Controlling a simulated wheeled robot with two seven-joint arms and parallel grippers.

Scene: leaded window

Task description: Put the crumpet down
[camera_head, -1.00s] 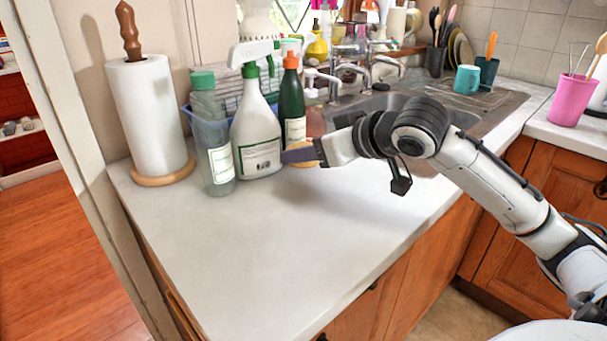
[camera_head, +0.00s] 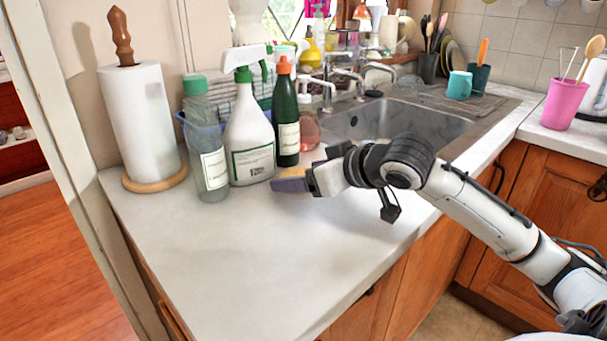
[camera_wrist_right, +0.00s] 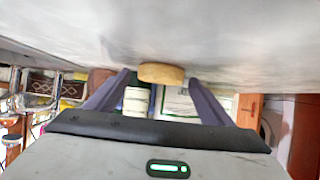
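The crumpet (camera_wrist_right: 162,73) is a round, tan disc at the upper middle of the wrist view, against the pale counter. In the head view it is mostly hidden behind a purple-grey finger, with a yellowish part (camera_head: 296,172) showing. My right gripper (camera_wrist_right: 160,78) has its fingers on either side of the crumpet, with a narrow gap at each side, so it looks open. In the head view my right gripper (camera_head: 287,185) is low over the counter, in front of the bottles. The crumpet appears to rest on the counter (camera_head: 240,255). My left gripper is out of view.
A spray bottle (camera_head: 250,140), a green bottle (camera_head: 286,120) and a clear bottle (camera_head: 207,150) stand close behind and left of the gripper. A paper towel roll (camera_head: 143,120) stands further left. The sink (camera_head: 395,120) is behind the arm. The front counter is clear.

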